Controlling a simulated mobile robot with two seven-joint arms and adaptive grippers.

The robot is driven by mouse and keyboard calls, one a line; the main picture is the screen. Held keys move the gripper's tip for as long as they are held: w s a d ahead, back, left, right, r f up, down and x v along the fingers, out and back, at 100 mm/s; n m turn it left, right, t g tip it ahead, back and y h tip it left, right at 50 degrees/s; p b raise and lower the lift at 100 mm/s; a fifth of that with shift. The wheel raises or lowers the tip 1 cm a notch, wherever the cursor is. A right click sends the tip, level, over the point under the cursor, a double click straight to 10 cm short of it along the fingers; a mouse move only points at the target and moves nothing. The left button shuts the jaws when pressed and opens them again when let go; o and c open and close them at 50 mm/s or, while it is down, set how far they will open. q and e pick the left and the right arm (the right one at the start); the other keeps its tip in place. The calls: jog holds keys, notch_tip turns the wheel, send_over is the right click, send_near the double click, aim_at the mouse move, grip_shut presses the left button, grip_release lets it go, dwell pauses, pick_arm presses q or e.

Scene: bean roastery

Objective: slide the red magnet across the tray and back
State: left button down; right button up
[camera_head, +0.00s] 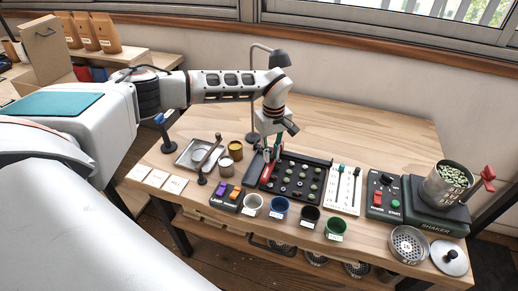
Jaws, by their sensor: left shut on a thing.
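The black tray (326,172) lies on the wooden bench and holds several small dark and pale green beans in rows. My left gripper (270,157) reaches down from above to the tray's left part. Whether the magnet touches the tray floor is too small to tell. My right gripper is not in view.
Several coloured cups (279,207) stand along the tray's front. A desk lamp (278,59) stands behind. The bench's back is clear.

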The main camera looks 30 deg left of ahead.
pick_arm(q)
jog(key=w+d, duration=0.1)
jog(key=d, duration=0.4)
jog(key=w+d+b, duration=0.1)
jog(key=d, duration=0.4)
jog(key=w+d+b, duration=0.1)
jog(key=d, duration=0.4)
jog(key=shift+w+d, duration=0.35)
jog(key=shift+d, duration=0.05)
jog(key=c, duration=1.9)
grip_release()
jog(key=shift+r, duration=0.1)
notch_tip(320, 180, up, 12)
jog(key=shift+f, duration=0.1)
jog(key=shift+s, duration=0.1)
